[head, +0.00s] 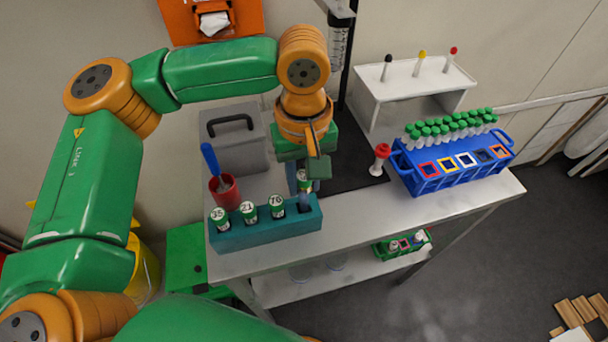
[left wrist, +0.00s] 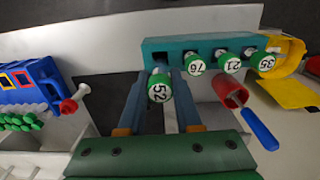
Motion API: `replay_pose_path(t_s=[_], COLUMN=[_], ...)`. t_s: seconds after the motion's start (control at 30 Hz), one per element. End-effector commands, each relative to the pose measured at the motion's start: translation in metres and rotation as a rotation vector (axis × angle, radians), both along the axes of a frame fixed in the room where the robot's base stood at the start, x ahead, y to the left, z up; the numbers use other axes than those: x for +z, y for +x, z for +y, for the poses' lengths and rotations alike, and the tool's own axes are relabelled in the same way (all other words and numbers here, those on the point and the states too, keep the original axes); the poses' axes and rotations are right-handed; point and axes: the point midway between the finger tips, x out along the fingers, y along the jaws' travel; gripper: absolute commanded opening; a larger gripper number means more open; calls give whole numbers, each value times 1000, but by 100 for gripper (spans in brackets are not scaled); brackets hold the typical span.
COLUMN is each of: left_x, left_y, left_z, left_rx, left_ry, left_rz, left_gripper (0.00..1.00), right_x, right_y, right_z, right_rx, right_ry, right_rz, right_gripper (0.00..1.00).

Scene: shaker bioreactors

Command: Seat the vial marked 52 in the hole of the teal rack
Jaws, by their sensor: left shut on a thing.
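The vial marked 52 (left wrist: 158,88) has a green cap with a white numbered top. My left gripper (left wrist: 157,78) is shut on it, one finger on each side. In the head view the vial (head: 303,182) hangs upright at the right end of the teal rack (head: 262,233), over the free hole (head: 304,207). Its cap is higher than those of the seated vials. I cannot tell whether its lower end is inside the hole. Vials marked 35 (head: 219,214), 21 (head: 248,209) and 76 (head: 276,203) stand in the other holes. My right gripper is not in view.
A red cup (head: 225,192) with a blue-handled tool stands behind the rack. A blue rack (head: 455,178) of green-capped tubes stands at the right, with a red-capped vial (head: 380,158) beside it. A white stand (head: 415,88) is at the back. Bench between the racks is clear.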

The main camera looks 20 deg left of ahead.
Motion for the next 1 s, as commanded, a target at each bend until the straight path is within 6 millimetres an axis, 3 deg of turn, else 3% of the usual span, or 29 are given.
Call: replay_pose_path(t_s=[1.0], left_x=[-9], left_y=[0], left_z=[0], left_rx=[0], left_ry=[-1], left_rz=[1], left_gripper=[0], right_x=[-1], right_y=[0], right_z=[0], right_rx=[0], right_ry=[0], right_rz=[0], right_gripper=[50])
